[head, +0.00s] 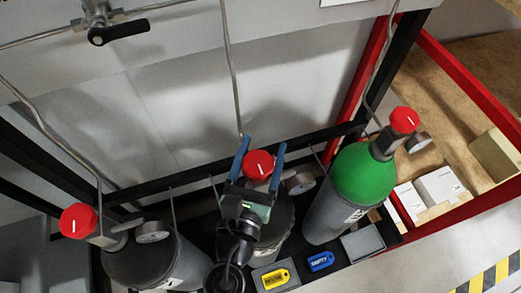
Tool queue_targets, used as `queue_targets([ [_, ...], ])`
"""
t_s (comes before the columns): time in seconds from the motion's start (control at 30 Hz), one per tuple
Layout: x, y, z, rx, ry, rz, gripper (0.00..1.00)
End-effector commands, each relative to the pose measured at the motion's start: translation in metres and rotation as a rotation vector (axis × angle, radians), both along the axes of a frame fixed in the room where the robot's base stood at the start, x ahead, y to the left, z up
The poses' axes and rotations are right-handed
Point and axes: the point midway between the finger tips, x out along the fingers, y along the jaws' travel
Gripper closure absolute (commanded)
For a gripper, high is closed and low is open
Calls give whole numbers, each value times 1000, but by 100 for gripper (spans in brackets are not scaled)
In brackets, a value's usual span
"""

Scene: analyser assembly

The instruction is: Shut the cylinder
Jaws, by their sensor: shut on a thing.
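Three gas cylinders stand in a row, each with a red valve knob on top. The middle cylinder (283,222) is grey and partly hidden by my arm. My gripper (262,150) is over its top, with one blue finger on each side of the red knob (258,164). The fingers are shut on this knob. A round gauge (300,183) sits to the right of it. The left cylinder (150,262) is dark grey with a red knob (78,221). The right cylinder (365,173) has a green shoulder and a red knob (404,120).
A black rack frame (340,135) surrounds the cylinders. Thin metal pipes (232,75) run up from them. A black-handled valve (120,32) is on the wall at top left. Yellow (276,279) and blue (320,261) tags lie in front. A red-framed shelf (465,85) with boxes stands right.

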Motion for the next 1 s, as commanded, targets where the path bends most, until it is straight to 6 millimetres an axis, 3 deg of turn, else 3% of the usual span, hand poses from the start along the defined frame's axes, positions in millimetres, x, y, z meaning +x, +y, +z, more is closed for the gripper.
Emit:
queue_targets([
  [0.47,0,-1,1,-1,-1,-14,85],
  [0.5,0,-1,1,-1,-1,-14,24],
  [0.63,0,-1,0,-1,-1,-14,0],
  [1.0,-7,2,-1,-2,2,-11,0],
])
